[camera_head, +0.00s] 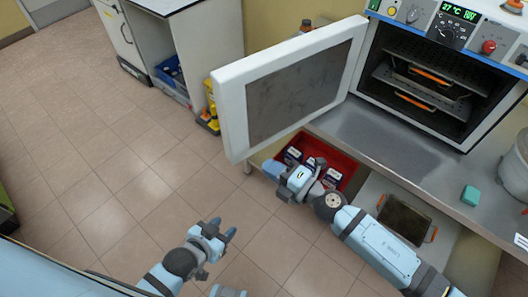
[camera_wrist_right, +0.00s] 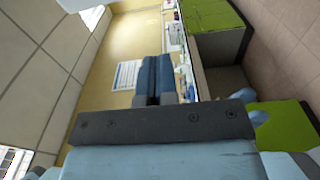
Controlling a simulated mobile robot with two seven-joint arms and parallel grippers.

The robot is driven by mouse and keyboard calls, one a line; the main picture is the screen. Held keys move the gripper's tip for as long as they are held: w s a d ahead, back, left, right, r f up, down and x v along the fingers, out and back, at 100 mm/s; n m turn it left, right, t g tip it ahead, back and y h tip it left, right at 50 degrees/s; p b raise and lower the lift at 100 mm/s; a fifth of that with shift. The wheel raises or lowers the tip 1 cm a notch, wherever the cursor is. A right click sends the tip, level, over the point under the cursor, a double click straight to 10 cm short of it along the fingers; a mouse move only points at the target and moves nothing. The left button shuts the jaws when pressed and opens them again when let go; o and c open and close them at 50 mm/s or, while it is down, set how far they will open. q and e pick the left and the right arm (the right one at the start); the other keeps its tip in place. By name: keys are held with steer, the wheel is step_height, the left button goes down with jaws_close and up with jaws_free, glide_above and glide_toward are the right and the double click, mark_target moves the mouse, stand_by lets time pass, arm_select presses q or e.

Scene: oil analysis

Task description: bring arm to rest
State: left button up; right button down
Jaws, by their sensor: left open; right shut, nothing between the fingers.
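My left gripper (camera_head: 224,229) is open and empty in the lower middle of the head view, above the tiled floor. My right gripper (camera_head: 273,169) is shut and empty, below the open oven door and beside a red crate. Its two blue fingers also show together in the right wrist view (camera_wrist_right: 156,78), with nothing between them.
The white oven door (camera_head: 228,108) stands open close above my right gripper. The oven (camera_head: 462,128) holds racks with orange-handled trays. The red crate (camera_head: 346,163) holds several blue-and-white containers. A dark tray (camera_head: 404,222) lies below the counter (camera_head: 385,133). Floor is free at left.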

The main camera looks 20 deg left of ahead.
steer(key=s+d+f+m+t+h, duration=0.15)
steer(key=d+m+t+h, duration=0.25)
steer(key=d+m, duration=0.4)
steer(key=d+f+m+t+h, duration=0.3)
steer(key=d+m+t+h, duration=0.15)
steer(key=m, duration=0.55)
steer(key=s+d+f+m+g+h, duration=0.2)
steer(key=s+d+f+m, duration=0.2)
steer(key=d, duration=0.4)
steer(key=s+d+f+m+g+h+p, duration=0.1)
steer(key=s+d+f+m+g+h, duration=0.1)
steer(key=s+d+f+m, duration=0.3)
steer(key=s+d+m+h, duration=0.1)
steer(key=s+d, duration=0.2)
steer(key=d, duration=0.1)
steer(key=shift+f+m, duration=0.15)
steer(key=shift+m, duration=0.25)
steer(key=shift+s, duration=0.1)
